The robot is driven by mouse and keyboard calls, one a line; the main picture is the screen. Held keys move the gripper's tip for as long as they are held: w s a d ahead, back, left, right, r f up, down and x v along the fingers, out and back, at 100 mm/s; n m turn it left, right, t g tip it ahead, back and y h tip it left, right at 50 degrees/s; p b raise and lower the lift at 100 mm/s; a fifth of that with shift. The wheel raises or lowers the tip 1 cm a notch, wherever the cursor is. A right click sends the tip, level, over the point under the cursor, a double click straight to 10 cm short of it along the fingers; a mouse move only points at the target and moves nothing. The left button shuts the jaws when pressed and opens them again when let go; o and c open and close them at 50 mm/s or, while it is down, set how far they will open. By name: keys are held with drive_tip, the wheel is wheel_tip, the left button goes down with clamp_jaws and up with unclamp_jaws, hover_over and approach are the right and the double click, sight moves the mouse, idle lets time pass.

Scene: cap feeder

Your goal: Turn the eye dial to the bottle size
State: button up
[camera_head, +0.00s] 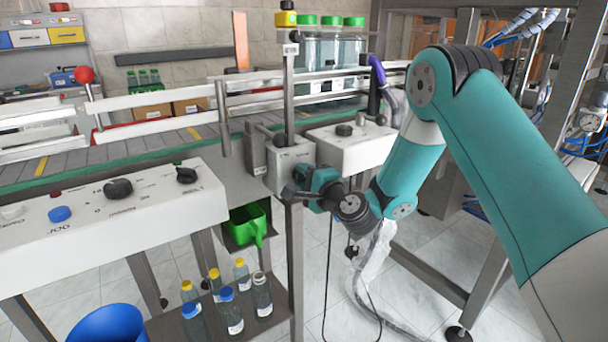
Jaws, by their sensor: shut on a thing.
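The eye unit is a grey metal box (291,158) at the conveyor's front edge, below an upright post with a yellow-and-black head (286,18). My gripper (291,192) is at the lower front of this box, shut on the eye dial. The gripper and wrist cover the dial, so its pointer and scale cannot be read. Large clear bottles with green caps (331,52) stand behind the conveyor rails, right of the post.
A white control panel (140,222) with black knobs and a blue button is at left. A white box with a black knob (352,150) is right of the eye unit.

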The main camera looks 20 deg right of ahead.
drive_tip(key=shift+d+m, duration=0.1)
drive_tip(key=shift+m, duration=0.2)
idle(0.4)
drive_tip(key=o, duration=0.9)
